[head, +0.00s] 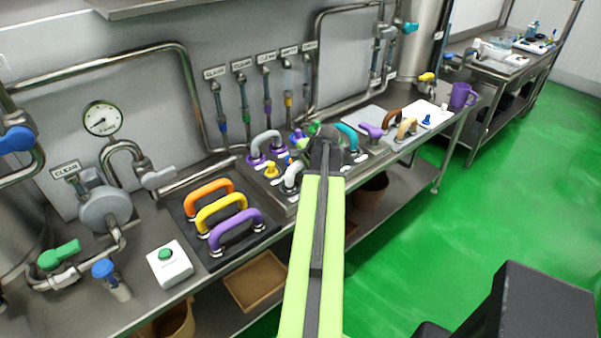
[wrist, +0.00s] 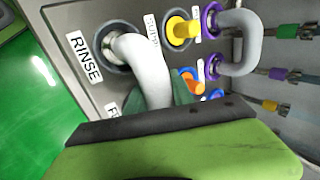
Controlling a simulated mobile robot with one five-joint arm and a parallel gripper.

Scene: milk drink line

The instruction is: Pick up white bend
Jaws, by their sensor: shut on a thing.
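The white bend (wrist: 145,65) is a thick curved pipe in the wrist view. One end sits at the dark round port marked RINSE; its other end is hidden behind my gripper (wrist: 165,115). My gripper is shut on the bend. In the head view the white bend (head: 292,176) shows just left of my arm, at the front of the port panel.
A grey bend (wrist: 240,45) with purple collars and a yellow plug (wrist: 183,30) are close by on the panel. Orange, yellow and purple bends lie on a dark mat (head: 180,212) to the left. A teal bend (head: 346,137) stands to the right.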

